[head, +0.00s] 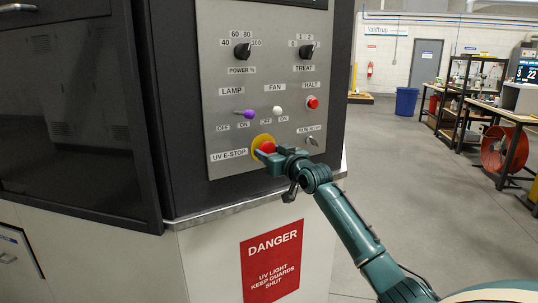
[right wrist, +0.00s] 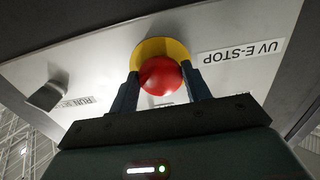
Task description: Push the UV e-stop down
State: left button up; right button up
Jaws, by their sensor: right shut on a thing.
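The UV e-stop is a red mushroom button (head: 266,148) on a yellow ring (head: 258,140), low on the grey control panel (head: 222,110). Its label (head: 229,155) reads UV E-STOP. My right gripper (head: 274,155) is at the button, its arm coming in from the lower right. In the right wrist view, the red button (right wrist: 161,76) lies between the two fingers of the gripper (right wrist: 163,88), one on each side, and they are shut on it. The yellow ring (right wrist: 160,48) shows behind it. My left gripper is not in view.
A ledge (head: 245,212) juts out below the panel. Open floor (head: 420,170) lies to the right.

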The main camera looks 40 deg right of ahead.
jog(key=shift+a+r, duration=0.1)
jog(key=o, duration=1.4)
jog(key=shift+w, duration=0.25)
jog(key=shift+c, duration=0.2)
jog(key=shift+s, duration=0.1)
jog(key=s+b, duration=0.3)
jog(key=s, duration=1)
jog(key=shift+a, duration=0.45)
